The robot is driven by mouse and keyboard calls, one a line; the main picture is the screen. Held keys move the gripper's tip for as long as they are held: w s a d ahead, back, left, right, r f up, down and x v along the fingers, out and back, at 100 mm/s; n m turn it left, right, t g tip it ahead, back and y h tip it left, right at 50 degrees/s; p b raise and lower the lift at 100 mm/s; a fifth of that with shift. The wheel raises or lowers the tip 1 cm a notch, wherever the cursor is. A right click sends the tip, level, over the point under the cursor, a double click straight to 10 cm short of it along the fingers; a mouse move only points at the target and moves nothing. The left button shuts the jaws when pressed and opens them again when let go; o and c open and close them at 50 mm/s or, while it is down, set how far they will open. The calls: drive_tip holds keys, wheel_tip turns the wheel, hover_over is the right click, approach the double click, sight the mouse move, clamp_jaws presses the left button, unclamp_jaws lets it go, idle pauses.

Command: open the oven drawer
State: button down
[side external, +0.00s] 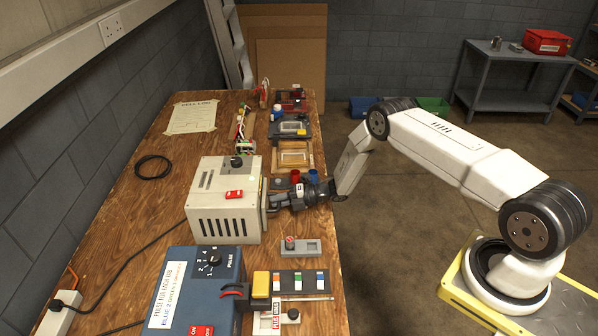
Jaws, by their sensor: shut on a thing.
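The oven is most likely the cream box (222,205) with dark vent slots, a black knob (237,162) and a red switch (234,194) on top. It stands on the wooden bench. My gripper (272,202) reaches in from the right and is shut at the box's right face, where the drawer front (264,196) shows edge-on. It appears to be shut on the drawer handle, but the fingertips and handle are small and partly hidden. I cannot tell from this view how far the drawer stands out.
A blue box (200,285) with a dial stands in front on the wooden bench (135,215). A grey block with a knob (301,247) lies near my gripper. Red and blue cups (295,177) stand just behind it. A wooden frame (293,155) lies farther back. A black cable coil (153,167) lies left.

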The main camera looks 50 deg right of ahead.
drive_tip(key=f+v, duration=0.1)
drive_tip(key=v, duration=0.3)
drive_tip(key=f+v, duration=0.1)
drive_tip(key=v, duration=0.4)
drive_tip(key=f+v, duration=0.1)
drive_tip(key=v, duration=0.4)
drive_tip(key=shift+s+d+f, duration=0.15)
drive_tip(key=shift+s+d, duration=0.1)
drive_tip(key=shift+d, duration=0.15)
drive_tip(key=c, duration=0.7)
unclamp_jaws()
drive_tip(key=shift+o, duration=0.2)
drive_tip(key=shift+a, duration=0.1)
drive_tip(key=v, duration=0.8)
drive_tip(key=shift+w, duration=0.1)
